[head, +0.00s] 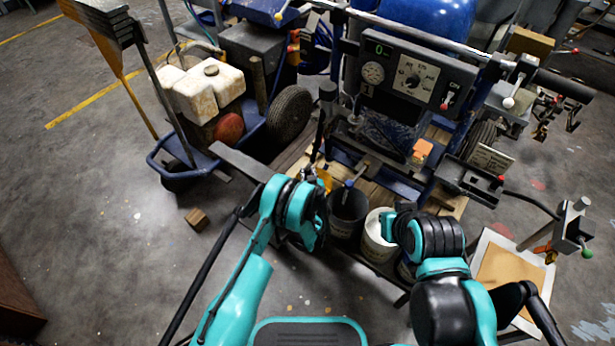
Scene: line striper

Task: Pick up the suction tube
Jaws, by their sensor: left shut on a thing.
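My left gripper (317,172) is at the middle of the view, just beyond my teal and black left wrist. It is shut on what looks like the suction tube (326,108), a dark, nearly upright tube in front of the machine. The wrist partly hides the grip and the tube's lower end. A black bucket (347,212) stands just right of and below my left gripper. My right arm is bent over a white bucket (378,236); its gripper fingers are hidden behind the arm.
The line striper with its gauge panel (405,75) fills the top centre. A wooden pallet (383,192) lies under it. A blue cart with a white jug (208,92) is at the left. A board (510,275) lies at the right. The floor at far left is mostly clear.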

